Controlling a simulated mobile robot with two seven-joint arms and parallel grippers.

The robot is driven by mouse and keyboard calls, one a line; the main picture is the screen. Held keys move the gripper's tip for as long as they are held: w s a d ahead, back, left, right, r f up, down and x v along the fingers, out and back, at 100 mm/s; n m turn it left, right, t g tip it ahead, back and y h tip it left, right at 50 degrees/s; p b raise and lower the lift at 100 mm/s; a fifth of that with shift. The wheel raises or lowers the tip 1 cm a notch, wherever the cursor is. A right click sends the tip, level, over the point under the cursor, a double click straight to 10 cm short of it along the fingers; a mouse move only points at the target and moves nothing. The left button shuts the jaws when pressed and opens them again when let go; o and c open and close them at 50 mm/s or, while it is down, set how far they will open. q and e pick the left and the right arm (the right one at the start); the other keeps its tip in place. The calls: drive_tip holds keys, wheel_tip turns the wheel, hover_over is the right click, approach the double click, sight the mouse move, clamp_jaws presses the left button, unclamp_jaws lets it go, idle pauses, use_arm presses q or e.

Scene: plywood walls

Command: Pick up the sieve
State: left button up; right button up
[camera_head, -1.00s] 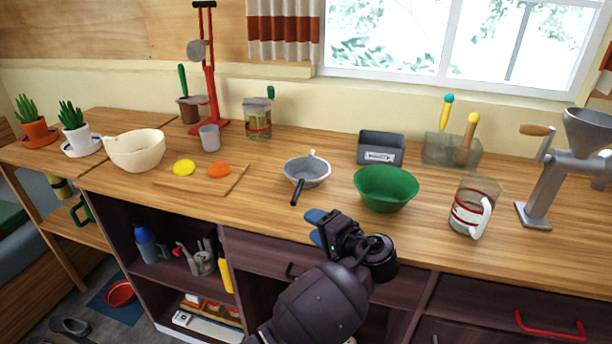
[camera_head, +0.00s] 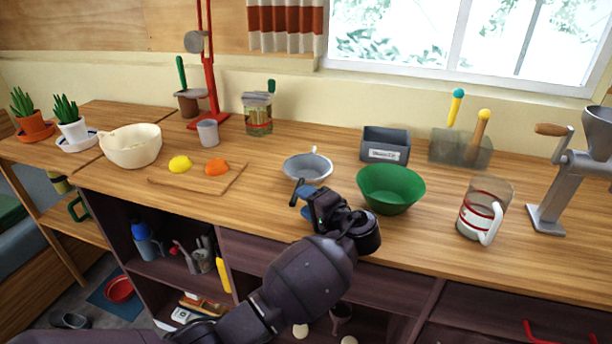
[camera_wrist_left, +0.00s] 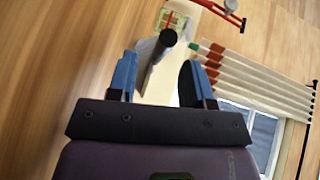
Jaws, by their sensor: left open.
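The sieve (camera_head: 307,168) is a grey bowl with a dark handle, resting on the wooden counter. Its handle points toward the counter's front edge. My left gripper (camera_head: 307,199) has blue fingers and is at the handle's end, in front of the bowl. In the left wrist view the open fingers of the gripper (camera_wrist_left: 160,78) stand apart. The dark round handle end of the sieve (camera_wrist_left: 166,38) shows beyond and between them, with no finger seen closed on it. Part of the handle is hidden by the gripper in the head view. My right gripper is not in view.
A green bowl (camera_head: 390,188) stands close to the right of my left gripper. A cutting board (camera_head: 228,185) with yellow and orange pieces lies to the left. A grey bin (camera_head: 385,146) is behind, and a measuring jug (camera_head: 484,210) stands farther right.

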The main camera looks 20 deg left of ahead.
use_arm(q)
drive_tip(key=x, duration=0.4)
drive_tip(key=shift+w+a, duration=0.25)
drive_tip(key=shift+w, duration=0.05)
clamp_jaws()
